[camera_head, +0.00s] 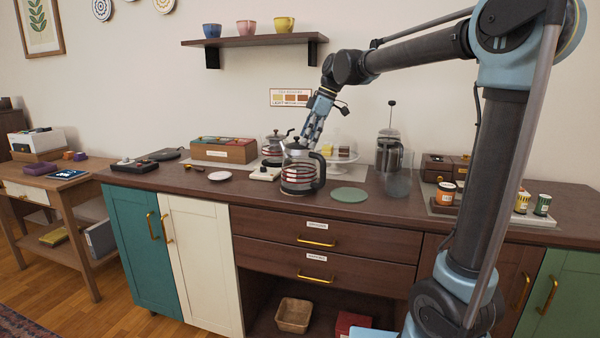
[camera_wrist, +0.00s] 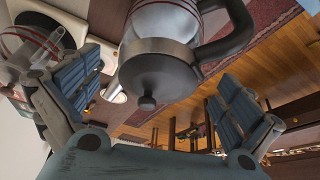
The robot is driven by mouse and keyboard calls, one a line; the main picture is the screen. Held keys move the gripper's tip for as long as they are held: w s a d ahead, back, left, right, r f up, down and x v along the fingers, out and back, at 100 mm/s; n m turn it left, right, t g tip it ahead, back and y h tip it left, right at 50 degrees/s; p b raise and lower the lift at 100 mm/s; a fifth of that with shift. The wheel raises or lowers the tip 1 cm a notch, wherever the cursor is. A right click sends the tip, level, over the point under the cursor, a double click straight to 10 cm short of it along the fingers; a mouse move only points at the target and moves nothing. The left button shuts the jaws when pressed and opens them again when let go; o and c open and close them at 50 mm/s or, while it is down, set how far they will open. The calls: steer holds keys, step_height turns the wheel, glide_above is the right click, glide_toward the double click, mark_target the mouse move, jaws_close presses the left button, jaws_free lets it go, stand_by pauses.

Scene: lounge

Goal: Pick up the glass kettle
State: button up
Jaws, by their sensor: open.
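A glass kettle (camera_head: 299,177) with red stripes, a grey lid and a black handle stands upright near the counter's front edge. In the wrist view its lid and upper body (camera_wrist: 160,65) fill the space between my fingers, with the handle to the right. My gripper (camera_head: 307,138) is open and points down, just above or around the lid. I cannot tell whether a finger touches it. A second glass kettle (camera_head: 273,149) stands behind and left of it, and a striped glass vessel also shows at the left of the wrist view (camera_wrist: 25,45).
A green round mat (camera_head: 349,195) lies right of the front kettle. A French press (camera_head: 390,152), a glass jar (camera_head: 397,183) and a white cake stand (camera_head: 340,157) stand nearby. A tea box (camera_head: 224,151) is at the left. A shelf (camera_head: 255,41) with cups hangs above.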

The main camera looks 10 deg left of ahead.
mark_target(302, 153)
steer(key=shift+x, duration=2.65)
steer(key=shift+d, duration=0.1)
steer(key=c, duration=1.8)
steer(key=shift+w, duration=0.1)
